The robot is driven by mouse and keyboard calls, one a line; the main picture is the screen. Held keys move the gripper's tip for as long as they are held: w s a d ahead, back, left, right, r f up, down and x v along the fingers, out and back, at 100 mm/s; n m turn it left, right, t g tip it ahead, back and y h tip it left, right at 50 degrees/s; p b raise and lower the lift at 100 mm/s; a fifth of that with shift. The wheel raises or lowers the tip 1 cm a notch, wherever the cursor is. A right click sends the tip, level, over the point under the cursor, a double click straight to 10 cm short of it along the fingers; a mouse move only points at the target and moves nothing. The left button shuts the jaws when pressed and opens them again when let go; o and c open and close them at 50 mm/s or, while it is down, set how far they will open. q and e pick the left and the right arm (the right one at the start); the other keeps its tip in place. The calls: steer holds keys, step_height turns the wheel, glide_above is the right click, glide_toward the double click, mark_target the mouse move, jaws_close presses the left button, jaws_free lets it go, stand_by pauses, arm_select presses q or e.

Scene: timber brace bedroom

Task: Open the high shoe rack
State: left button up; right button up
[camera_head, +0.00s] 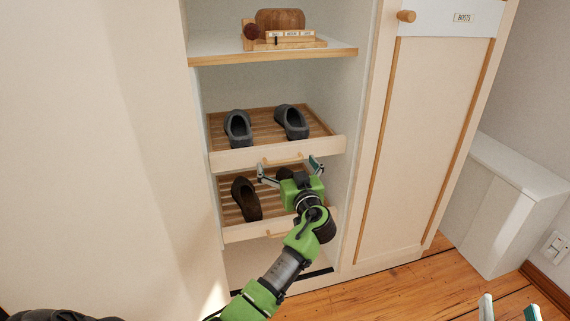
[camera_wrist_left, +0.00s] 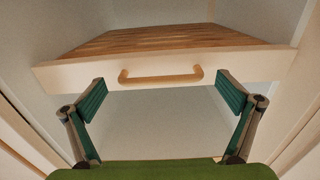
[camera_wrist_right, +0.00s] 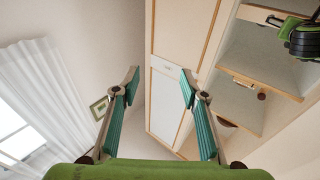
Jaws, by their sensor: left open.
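The high shoe rack (camera_head: 235,158) is the upper slatted pull-out shelf in the tall cabinet, with a pale front board and a pair of dark shoes on it. Its wooden bar handle (camera_head: 283,160) also shows in the left wrist view (camera_wrist_left: 160,77), centred between the fingers. My left gripper (camera_head: 289,167) is open in front of that handle, one finger beyond each end of it; I see no contact. My right gripper (camera_wrist_right: 160,73) is open and empty, away from the rack; its fingertips also show at the lower right of the head view (camera_head: 508,307).
A lower rack (camera_head: 238,232) with brown shoes sits below, partly hidden by my left arm. A closed door labelled BOOTS (camera_head: 420,130) is at right. A white cabinet (camera_head: 505,205) stands beyond.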

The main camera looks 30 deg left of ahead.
arm_select(q)
steer(key=shift+w+a, duration=0.45)
steer(key=shift+a, duration=0.1)
arm_select(e)
steer(key=shift+r+t, duration=0.3)
steer(key=shift+r, duration=0.2)
